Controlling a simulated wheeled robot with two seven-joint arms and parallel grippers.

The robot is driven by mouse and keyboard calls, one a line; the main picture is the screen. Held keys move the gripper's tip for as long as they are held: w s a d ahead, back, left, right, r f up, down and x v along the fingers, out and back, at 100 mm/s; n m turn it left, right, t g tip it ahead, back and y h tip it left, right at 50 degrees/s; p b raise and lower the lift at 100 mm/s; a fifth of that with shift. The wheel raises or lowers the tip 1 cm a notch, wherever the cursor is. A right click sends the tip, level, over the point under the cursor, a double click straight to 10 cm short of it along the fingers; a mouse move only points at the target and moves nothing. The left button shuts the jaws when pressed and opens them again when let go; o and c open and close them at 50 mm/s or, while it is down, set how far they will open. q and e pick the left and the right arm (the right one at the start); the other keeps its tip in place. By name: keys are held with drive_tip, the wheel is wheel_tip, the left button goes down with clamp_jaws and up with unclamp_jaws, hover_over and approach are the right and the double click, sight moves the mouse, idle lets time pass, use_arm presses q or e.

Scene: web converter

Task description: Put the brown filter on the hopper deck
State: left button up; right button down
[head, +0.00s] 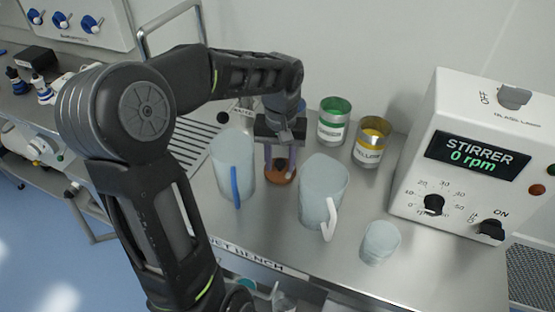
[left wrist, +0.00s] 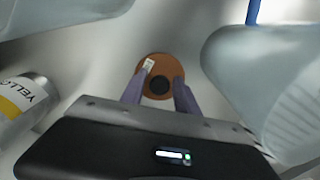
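The brown filter (head: 281,176) is a round orange-brown disc with a dark round centre. It lies on the steel bench between two frosted jugs. In the left wrist view the filter (left wrist: 160,58) sits straight ahead of the fingers, with a small white label on it. My left gripper (head: 280,160) points down at the filter. Its two purple fingers (left wrist: 162,82) stand apart on either side of the dark centre, with a small gap showing. The gripper looks open; whether the fingertips touch the disc is unclear. I cannot make out a hopper deck. My right gripper is not in view.
A blue-handled jug (head: 233,165) and a white-handled jug (head: 322,192) stand close on either side. A green-banded can (head: 333,128) and yellow-banded can (head: 371,148) stand behind. A small cup (head: 380,243) is at front right, near the stirrer box (head: 470,190).

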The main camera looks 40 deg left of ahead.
sight(280, 163)
use_arm(q)
drive_tip(key=shift+o, duration=0.9)
drive_tip(key=shift+r, duration=0.4)
wheel_tip(280, 163, up, 12)
drive_tip(key=p, duration=0.1)
drive_tip(key=shift+f, duration=0.15)
